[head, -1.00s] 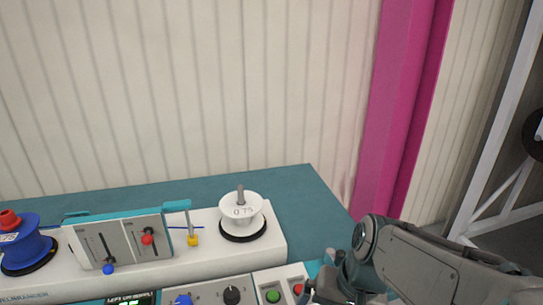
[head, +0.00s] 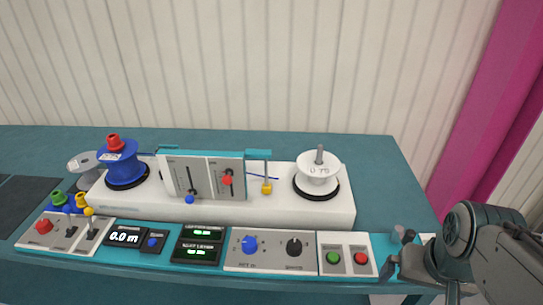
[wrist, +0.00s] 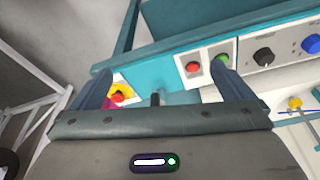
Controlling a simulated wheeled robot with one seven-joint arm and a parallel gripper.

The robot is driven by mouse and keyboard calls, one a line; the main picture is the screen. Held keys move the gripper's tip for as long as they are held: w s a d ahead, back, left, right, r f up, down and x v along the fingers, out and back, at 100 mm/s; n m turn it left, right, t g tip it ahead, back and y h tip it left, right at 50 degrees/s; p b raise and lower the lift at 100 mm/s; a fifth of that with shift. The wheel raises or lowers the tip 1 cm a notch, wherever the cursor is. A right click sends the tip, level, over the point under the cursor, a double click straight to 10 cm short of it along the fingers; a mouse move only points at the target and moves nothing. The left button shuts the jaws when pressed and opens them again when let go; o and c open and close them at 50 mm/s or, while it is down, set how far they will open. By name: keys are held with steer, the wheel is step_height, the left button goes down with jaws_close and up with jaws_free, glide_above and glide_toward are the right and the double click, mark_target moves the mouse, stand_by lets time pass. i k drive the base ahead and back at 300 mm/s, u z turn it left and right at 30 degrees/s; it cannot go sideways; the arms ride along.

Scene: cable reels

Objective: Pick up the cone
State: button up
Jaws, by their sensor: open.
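A red cone-like piece (head: 113,141) sits on top of the blue reel (head: 122,167) at the left end of the white machine in the head view. Green (head: 57,197) and yellow (head: 82,200) pieces, perhaps cones too, stand at the front left; I cannot tell their exact shape. My gripper (head: 398,256) is at the lower right, by the panel's right end, far from these pieces. In the wrist view my gripper (wrist: 162,82) has its fingers spread with nothing held between them. No cone shows in the wrist view.
A white reel (head: 318,170) sits on a spindle at the machine's right end. Between the reels stands a slider box (head: 203,176). A control panel (head: 210,262) with knobs and buttons runs along the front. The teal tabletop (head: 380,160) is clear at the back and right.

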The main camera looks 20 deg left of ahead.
mark_target(81, 202)
steer(key=u, duration=2.85)
steer(key=k, duration=1.25)
steer(key=u, duration=0.7)
steer(key=i, duration=2.95)
steer(key=z, duration=1)
steer(key=i, duration=1.05)
steer(key=z, duration=1.05)
